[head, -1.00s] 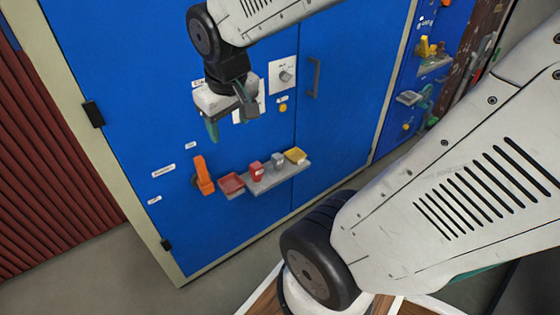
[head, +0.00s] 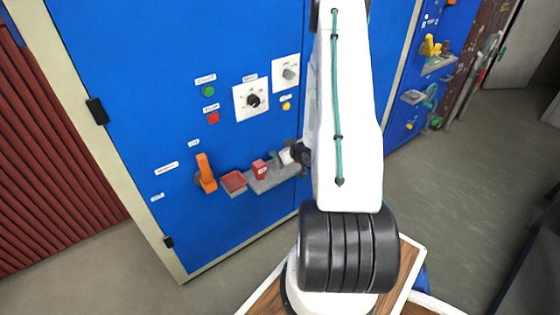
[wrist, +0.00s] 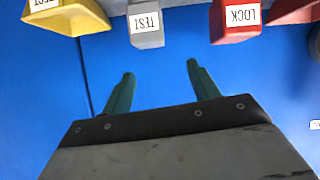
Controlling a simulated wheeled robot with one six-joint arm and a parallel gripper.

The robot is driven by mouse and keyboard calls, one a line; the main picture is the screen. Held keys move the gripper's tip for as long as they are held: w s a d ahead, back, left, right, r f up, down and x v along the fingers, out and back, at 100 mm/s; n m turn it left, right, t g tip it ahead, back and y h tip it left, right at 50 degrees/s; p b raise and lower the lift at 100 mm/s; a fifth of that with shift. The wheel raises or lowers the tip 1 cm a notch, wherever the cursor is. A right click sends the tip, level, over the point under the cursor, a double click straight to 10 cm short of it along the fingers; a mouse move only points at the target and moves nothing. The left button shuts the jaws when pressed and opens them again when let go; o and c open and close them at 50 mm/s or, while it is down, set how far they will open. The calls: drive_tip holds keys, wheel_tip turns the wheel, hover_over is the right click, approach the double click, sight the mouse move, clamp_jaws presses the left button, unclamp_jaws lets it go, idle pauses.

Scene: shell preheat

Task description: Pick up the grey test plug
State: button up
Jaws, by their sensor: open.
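The grey test plug (wrist: 146,26), a small block labelled TEST, shows at the top of the wrist view. My gripper (wrist: 160,69) is open and empty, with its two teal fingers pointing toward the plug. The plug lies just beyond the fingertips in the picture, slightly left of the midpoint between them; no contact shows.
A red block labelled LOCK (wrist: 236,24) and a yellow tray (wrist: 66,18) flank the plug. A red tray (head: 233,182) and an orange handle (head: 206,173) are further left. Knobs, including a black one (head: 252,101), and buttons sit above. My arm hides the cabinet's right part.

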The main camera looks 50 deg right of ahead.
drive_tip(key=shift+m+t, duration=0.5)
drive_tip(key=shift+t, duration=0.4)
drive_tip(key=s+f, duration=0.1)
drive_tip(key=f, duration=0.1)
drive_tip(key=s+f, duration=0.2)
drive_tip(key=shift+s+d+f, duration=0.15)
drive_tip(key=shift+s+f, duration=0.05)
drive_tip(key=shift+f, duration=0.1)
drive_tip(key=x, duration=0.7)
drive_tip(key=shift+w+d, duration=0.1)
drive_tip(key=shift+w, duration=0.25)
drive_tip(key=c, duration=1.1)
